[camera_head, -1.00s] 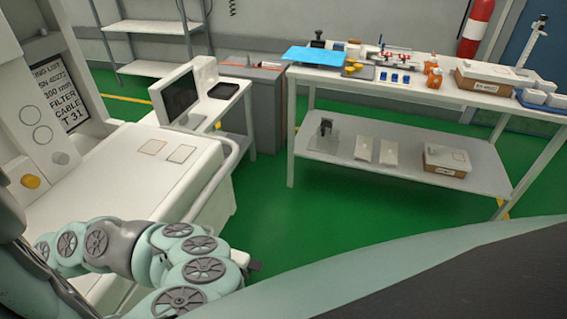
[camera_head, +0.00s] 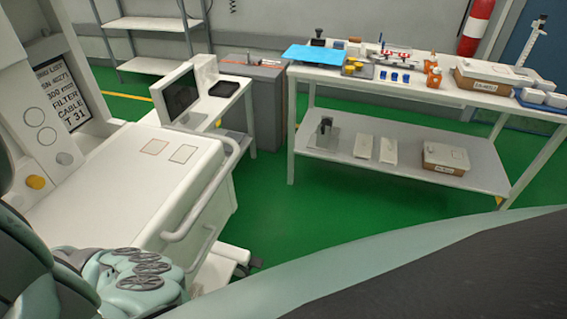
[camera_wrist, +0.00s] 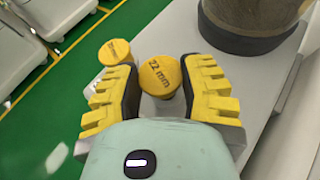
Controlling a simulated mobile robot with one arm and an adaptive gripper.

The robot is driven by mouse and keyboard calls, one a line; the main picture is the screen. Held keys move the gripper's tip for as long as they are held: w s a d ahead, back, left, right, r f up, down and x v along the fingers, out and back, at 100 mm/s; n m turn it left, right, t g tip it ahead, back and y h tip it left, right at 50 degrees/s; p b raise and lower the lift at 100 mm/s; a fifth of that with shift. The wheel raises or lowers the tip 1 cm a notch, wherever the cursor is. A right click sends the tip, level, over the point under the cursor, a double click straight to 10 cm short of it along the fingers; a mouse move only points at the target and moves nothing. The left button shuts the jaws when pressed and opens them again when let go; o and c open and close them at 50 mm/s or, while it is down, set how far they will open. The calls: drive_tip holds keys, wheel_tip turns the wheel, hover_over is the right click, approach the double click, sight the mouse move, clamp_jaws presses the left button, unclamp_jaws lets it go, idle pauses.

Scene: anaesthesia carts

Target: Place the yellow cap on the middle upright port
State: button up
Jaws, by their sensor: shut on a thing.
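In the wrist view my gripper (camera_wrist: 160,83) has its yellow-padded fingers closed around a yellow cap (camera_wrist: 160,74) marked "22 mm". The cap's round face is towards the camera, and a pale body shows below it. A second yellow cap-like disc (camera_wrist: 114,52) with small lettering lies just beyond the left finger; whether it touches the finger I cannot tell. My gripper is not visible in the head view. I cannot make out the middle upright port in either view.
The floor between is clear.

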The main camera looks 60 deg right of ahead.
drive_tip(key=shift+d+f, duration=0.1)
drive_tip(key=shift+f, duration=0.4)
drive_tip(key=shift+f+b, duration=0.25)
drive_tip(key=shift+b, duration=0.1)
drive_tip(key=o, duration=0.8)
drive_tip(key=shift+r, duration=0.1)
drive_tip(key=shift+r, duration=0.1)
